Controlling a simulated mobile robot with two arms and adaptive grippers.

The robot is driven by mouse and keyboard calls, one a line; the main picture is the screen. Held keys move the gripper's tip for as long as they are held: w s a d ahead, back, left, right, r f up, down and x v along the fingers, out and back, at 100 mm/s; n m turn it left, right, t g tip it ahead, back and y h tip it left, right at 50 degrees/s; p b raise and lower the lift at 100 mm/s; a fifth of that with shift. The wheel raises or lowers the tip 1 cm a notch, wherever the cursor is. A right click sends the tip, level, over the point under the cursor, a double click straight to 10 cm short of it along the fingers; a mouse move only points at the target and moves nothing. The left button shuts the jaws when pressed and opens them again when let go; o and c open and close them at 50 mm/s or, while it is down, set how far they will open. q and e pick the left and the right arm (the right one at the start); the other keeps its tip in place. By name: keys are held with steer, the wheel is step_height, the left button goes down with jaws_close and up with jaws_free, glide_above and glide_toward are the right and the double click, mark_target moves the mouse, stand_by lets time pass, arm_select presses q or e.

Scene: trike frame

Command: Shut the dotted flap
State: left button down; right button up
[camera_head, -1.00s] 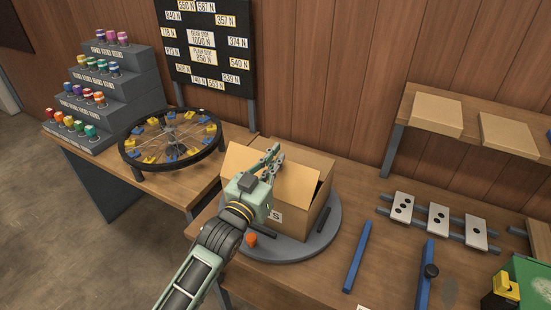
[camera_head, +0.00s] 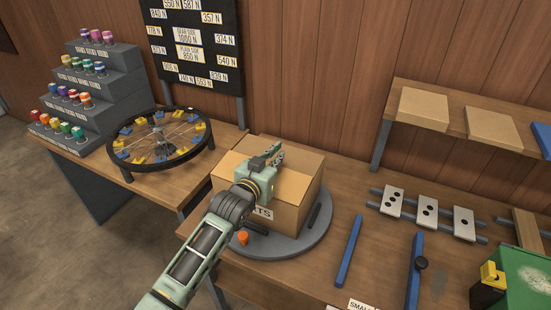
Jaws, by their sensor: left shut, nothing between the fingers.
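A cardboard box (camera_head: 293,210) stands on a round grey turntable (camera_head: 305,245) on the bench, with part of a printed label on its front. Its top flaps (camera_head: 228,168) now look low, close to flat across the top. I see no dots on them, and my gripper hides part of the top. My left gripper (camera_head: 276,154) is shut and empty, just over or touching the box top; I cannot tell which. My right gripper is not in view.
An orange knob (camera_head: 242,238) sits at the turntable's front left. A spoked wheel (camera_head: 160,140) is on the left table. Blue bars (camera_head: 349,250) and white plates with black dots (camera_head: 428,213) lie to the right. A shelf with boxes (camera_head: 423,108) is behind.

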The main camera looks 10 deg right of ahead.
arm_select(q)
steer(key=shift+w+d+f, duration=0.1)
steer(key=shift+w+f, duration=0.05)
steer(key=shift+f, duration=0.15)
stand_by(0.5)
steer(key=v, duration=1.2)
